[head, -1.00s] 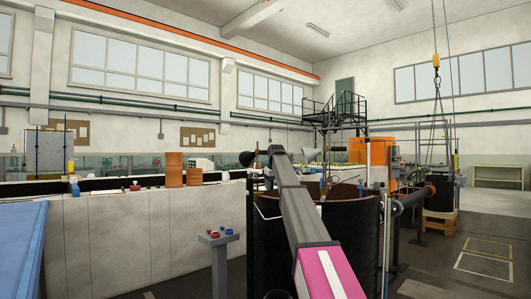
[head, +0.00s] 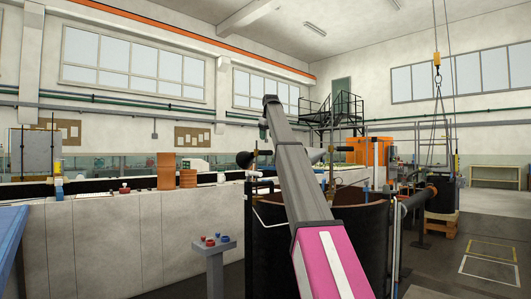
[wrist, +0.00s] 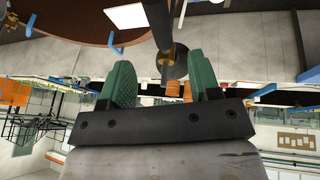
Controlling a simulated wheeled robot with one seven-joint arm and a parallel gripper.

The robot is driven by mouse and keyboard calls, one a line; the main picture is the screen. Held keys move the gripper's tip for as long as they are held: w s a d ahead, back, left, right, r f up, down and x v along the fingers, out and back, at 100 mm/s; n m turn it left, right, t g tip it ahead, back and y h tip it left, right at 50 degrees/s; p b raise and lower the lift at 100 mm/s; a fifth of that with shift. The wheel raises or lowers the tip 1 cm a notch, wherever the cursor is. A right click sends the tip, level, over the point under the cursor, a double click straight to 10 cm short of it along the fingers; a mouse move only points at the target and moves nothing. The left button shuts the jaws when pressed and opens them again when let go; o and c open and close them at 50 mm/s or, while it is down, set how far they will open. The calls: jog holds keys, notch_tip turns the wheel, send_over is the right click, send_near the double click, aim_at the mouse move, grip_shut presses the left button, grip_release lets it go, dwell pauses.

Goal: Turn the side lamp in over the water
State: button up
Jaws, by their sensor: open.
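In the wrist view my gripper (wrist: 165,88) is open, its two green fingers spread apart and nothing held between them. A dark post with a brass-coloured collar and a round dark end (wrist: 173,62) shows beyond the gap between the fingers; I cannot tell whether it is part of the side lamp. In the head view a dark rounded lamp-like head (head: 245,159) stands at the left rim of the round black tank (head: 350,235). A grey shade-like shape (head: 317,157) is partly hidden behind my arm. My gripper's fingers cannot be made out in the head view.
A small pedestal with red and blue knobs (head: 215,245) stands left of the tank. A long pale flume wall (head: 120,235) runs along the left, with orange-brown cylinders (head: 187,178) on it. A dark pipe (head: 415,200) leaves the tank at right.

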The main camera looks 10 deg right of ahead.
jog(key=x, duration=0.9)
jog(key=shift+f, duration=0.1)
grip_shut()
